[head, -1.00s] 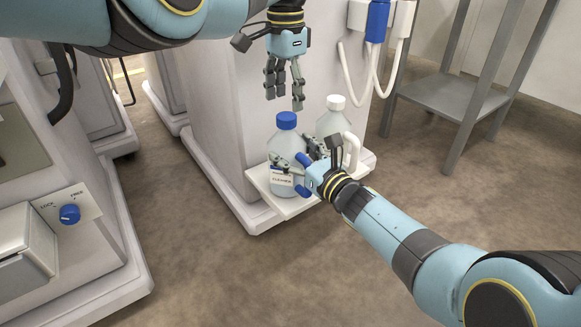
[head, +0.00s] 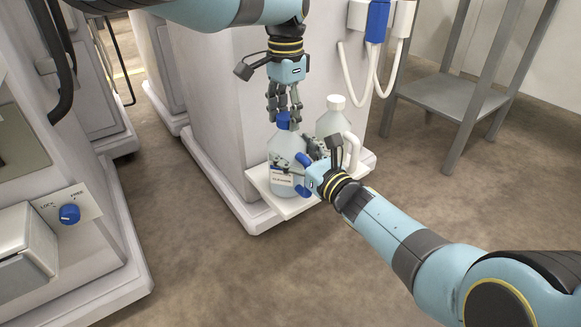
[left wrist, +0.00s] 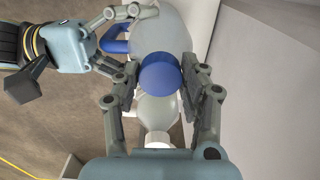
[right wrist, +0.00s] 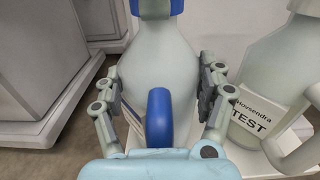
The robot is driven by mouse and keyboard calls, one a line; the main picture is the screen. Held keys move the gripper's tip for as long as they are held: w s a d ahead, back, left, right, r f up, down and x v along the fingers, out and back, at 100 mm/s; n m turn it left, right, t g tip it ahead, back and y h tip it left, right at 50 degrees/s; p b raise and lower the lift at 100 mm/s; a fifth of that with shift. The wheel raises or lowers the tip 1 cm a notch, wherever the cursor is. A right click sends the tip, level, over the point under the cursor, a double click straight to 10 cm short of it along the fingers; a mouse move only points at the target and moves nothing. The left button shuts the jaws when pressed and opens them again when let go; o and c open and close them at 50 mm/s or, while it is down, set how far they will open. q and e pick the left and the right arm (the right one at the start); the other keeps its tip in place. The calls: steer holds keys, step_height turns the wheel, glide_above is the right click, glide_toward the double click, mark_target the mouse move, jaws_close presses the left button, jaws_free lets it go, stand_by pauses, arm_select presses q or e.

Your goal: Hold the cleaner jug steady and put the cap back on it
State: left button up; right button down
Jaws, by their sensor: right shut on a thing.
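The cleaner jug (head: 290,152) stands on a white shelf, pale and translucent with a blue handle (right wrist: 158,117). Its blue cap (left wrist: 160,74) sits at the mouth; whether it is screwed tight I cannot tell. My right gripper (right wrist: 160,88) is shut on the jug's body, one finger on each side, with the handle between them. My left gripper (head: 284,114) points down from above. Its open fingers (left wrist: 166,88) are on either side of the cap, and the head view shows their tips level with it.
A second jug with a white cap (head: 336,102), white handle and TEST label (right wrist: 249,121) stands close by on the same shelf (head: 290,207). The white machine (head: 215,110) rises behind. White hoses (head: 381,85) hang at right. A grey stand (head: 455,97) is further right.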

arm_select(q)
steer(key=c, duration=0.7)
steer(key=shift+c, duration=0.2)
steer(key=o, duration=1.4)
steer(key=shift+r, duration=0.1)
steer(key=shift+w+d+r, duration=0.1)
steer(key=shift+r, duration=0.45)
step_height(320, 180, up, 11)
steer(key=shift+f, duration=0.15)
